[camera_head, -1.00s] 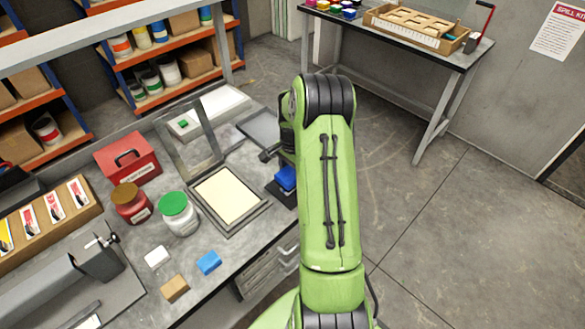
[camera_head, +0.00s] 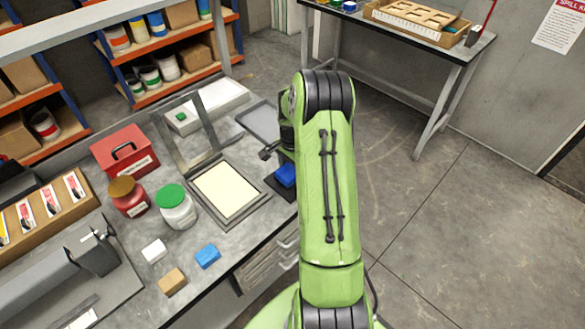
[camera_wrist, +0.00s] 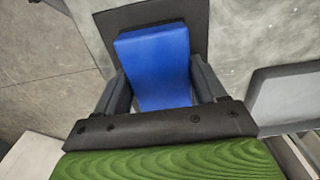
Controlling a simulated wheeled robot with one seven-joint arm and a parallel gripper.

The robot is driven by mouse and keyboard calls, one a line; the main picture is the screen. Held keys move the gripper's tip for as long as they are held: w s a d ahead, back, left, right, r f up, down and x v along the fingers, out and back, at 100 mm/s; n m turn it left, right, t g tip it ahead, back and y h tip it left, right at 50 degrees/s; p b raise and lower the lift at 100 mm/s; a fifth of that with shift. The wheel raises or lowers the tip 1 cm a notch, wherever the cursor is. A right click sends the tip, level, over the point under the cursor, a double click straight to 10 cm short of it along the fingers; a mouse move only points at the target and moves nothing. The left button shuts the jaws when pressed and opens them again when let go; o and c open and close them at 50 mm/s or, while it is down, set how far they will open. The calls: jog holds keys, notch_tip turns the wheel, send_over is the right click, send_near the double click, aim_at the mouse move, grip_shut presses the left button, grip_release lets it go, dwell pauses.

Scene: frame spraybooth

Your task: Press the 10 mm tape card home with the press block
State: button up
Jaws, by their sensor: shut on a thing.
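The blue press block (camera_wrist: 155,60) sits between the two dark fingers of my gripper (camera_wrist: 160,80) in the wrist view, and the gripper is shut on it. A black mat (camera_wrist: 192,22) lies around and beyond the block; I cannot tell whether the block touches it. In the head view the block (camera_head: 285,176) shows just left of my green arm, which hides most of my gripper. Red-and-white cards (camera_head: 50,203) stand in a cardboard rack (camera_head: 62,225) at the left. Their print is too small to tell which is the 10 mm tape card.
The bench holds a hinged screen frame (camera_head: 228,193), a green-lidded jar (camera_head: 177,208), a brown-lidded red jar (camera_head: 128,198), a red box (camera_head: 123,150) and small white, blue and tan blocks. A grey tray (camera_head: 262,122) lies behind. Floor to the right is open.

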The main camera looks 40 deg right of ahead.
jog(key=shift+s+a+f+b, duration=0.1)
jog(key=shift+s+f+b, duration=0.05)
jog(key=shift+f+b, duration=0.4)
dwell(1.3)
notch_tip(320, 180, up, 7)
jog(key=p, duration=0.5)
jog(key=shift+r, duration=0.15)
